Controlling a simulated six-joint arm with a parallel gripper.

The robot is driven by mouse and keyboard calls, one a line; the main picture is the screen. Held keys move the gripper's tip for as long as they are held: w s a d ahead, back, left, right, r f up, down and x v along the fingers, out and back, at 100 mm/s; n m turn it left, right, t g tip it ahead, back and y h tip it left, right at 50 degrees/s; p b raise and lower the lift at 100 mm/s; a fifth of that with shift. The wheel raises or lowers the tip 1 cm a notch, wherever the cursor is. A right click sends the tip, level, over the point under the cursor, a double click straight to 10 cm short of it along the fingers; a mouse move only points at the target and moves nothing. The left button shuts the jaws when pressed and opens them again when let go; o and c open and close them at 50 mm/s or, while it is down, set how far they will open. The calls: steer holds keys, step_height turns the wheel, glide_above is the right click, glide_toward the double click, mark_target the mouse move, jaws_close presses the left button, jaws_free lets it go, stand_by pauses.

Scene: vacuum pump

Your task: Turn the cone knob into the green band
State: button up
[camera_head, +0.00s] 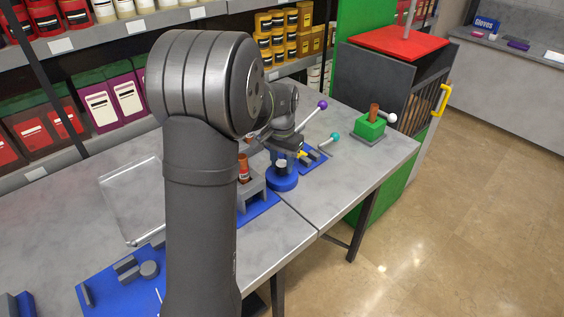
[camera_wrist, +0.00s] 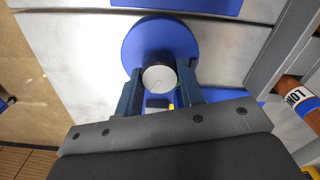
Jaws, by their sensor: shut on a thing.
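A black knob with a pale grey round end face (camera_wrist: 158,78) stands on a round blue base (camera_wrist: 140,42) in the wrist view. My gripper (camera_wrist: 159,88) has one finger on each side of the knob and is shut on it. In the head view the blue base (camera_head: 283,183) sits on the table right of centre, with the dark knob (camera_head: 281,166) above it and my gripper (camera_head: 287,146) over it. I cannot make out the knob's cone shape.
A grey stand with a brown-orange cylinder (camera_head: 243,168) is close left of the base; the labelled cylinder also shows in the wrist view (camera_wrist: 296,92). Levers with purple (camera_head: 323,104) and teal (camera_head: 335,136) balls are behind and right. A green block (camera_head: 370,130) stands further right.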

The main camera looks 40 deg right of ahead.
mark_target(282, 163)
steer(key=n, duration=1.2)
steer(key=shift+w, duration=0.1)
steer(key=shift+n, duration=0.4)
steer(key=o, duration=1)
step_height(282, 163, up, 18)
steer(key=shift+f, duration=0.25)
